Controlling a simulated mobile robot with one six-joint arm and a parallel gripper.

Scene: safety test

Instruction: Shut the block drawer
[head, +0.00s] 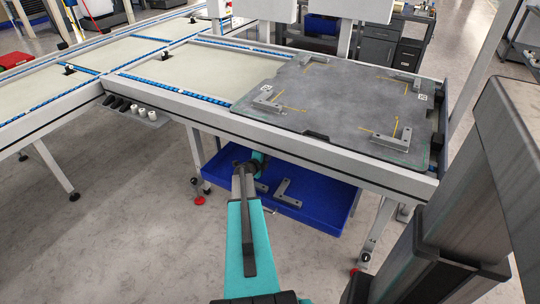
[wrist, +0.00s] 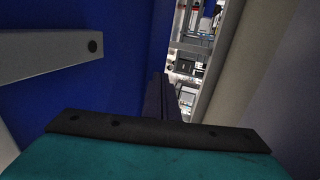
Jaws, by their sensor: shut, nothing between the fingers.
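The block drawer is a blue tray (head: 318,213) low under the grey worktable (head: 290,143) in the head view. Its near part, with grey angled brackets (head: 287,194) in it, shows below the table's front edge. How far out it stands is hard to tell. My teal arm reaches to the drawer's left end, and my wrist hides part of it. In the wrist view my gripper (wrist: 159,84) is shut and empty, its dark fingers close beside a blue drawer wall (wrist: 128,60). Whether they touch it is unclear. A grey bracket (wrist: 45,50) shows on the left.
A dark plate (head: 345,100) with grey brackets lies on the worktable above. Table legs (head: 380,230) stand right of the drawer, with others to the left. A rail with blue rollers (head: 175,91) runs along the tabletop. The floor (head: 130,220) to the left is open.

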